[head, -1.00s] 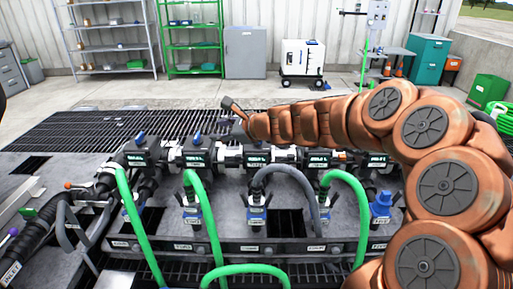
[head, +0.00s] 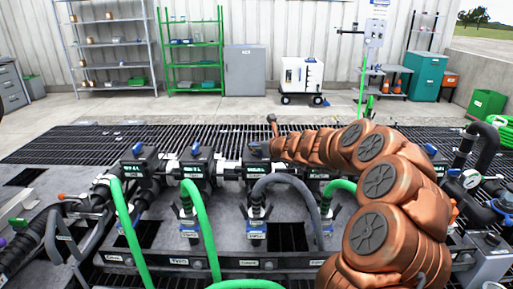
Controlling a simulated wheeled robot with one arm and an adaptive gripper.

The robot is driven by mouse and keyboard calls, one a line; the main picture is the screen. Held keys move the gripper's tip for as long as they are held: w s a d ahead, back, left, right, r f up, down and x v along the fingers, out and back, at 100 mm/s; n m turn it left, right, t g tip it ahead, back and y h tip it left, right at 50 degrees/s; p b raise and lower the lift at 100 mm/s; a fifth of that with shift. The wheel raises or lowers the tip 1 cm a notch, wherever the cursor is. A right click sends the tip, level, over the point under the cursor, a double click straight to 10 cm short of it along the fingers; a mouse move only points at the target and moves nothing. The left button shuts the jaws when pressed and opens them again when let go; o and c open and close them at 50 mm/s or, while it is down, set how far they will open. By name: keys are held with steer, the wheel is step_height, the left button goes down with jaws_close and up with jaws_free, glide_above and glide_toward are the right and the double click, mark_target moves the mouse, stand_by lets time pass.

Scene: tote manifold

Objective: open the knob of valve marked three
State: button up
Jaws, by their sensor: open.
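The manifold (head: 222,186) is a row of black valve bodies with green labels. Blue knobs show on top of the first valve (head: 137,148) and the second valve (head: 195,150) from the left. My gripper (head: 258,150), small and dark at the end of my orange arm, is over the third position from the left, where a grey hose (head: 285,180) arches. It is open, though its fingers are hard to make out. The third valve's knob is hidden behind my gripper, and I cannot tell whether they touch. The valve markings are too small to read.
Green hoses (head: 203,225) arch in front of the manifold. My arm covers its right part. A pressure gauge (head: 471,179) and black pipes stand at the right. Dark grating (head: 70,143) lies behind. Shelves (head: 193,60), a grey cabinet (head: 245,73) and a white wheeled unit (head: 301,78) stand by the wall.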

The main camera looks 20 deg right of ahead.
steer(key=shift+x, duration=1.1)
steer(key=shift+f, duration=0.1)
steer(key=shift+c, duration=0.2)
jaws_close()
